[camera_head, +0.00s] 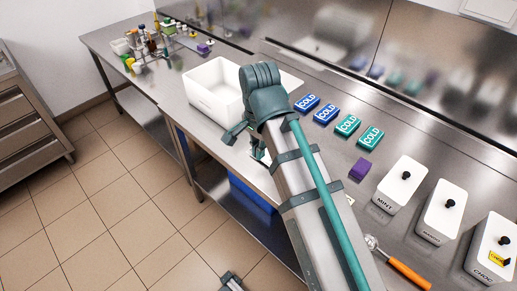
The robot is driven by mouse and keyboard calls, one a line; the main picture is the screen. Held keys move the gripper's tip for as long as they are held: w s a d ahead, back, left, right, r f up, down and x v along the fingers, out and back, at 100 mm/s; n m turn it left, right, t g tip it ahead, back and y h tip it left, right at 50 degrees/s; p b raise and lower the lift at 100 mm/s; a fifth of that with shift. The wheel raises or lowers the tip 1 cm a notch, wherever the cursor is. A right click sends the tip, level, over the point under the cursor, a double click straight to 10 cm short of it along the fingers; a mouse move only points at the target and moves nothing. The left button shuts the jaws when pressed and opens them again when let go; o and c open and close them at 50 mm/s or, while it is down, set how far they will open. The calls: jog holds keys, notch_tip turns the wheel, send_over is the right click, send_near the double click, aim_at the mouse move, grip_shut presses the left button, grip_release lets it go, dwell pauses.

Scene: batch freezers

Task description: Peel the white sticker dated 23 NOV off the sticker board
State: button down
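My arm rises from the bottom right, and its end bends down over the front of the steel counter. My gripper (258,152) is small and mostly hidden behind my own arm, so I cannot tell whether it is open or shut. No sticker dated 23 NOV can be made out. A flat white surface (291,82) shows just right of my wrist, partly covered by it; I cannot tell whether it is the sticker board.
A white open tub (208,98) stands left of my wrist. Several COLD packs (348,124), a purple block (360,169) and lidded white tubs (441,213) line the counter at right. An orange-handled scoop (408,275) lies in front. Bottles (150,44) crowd the far left counter.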

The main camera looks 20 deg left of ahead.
jog(key=shift+r+p, duration=1.25)
jog(key=shift+r, duration=0.1)
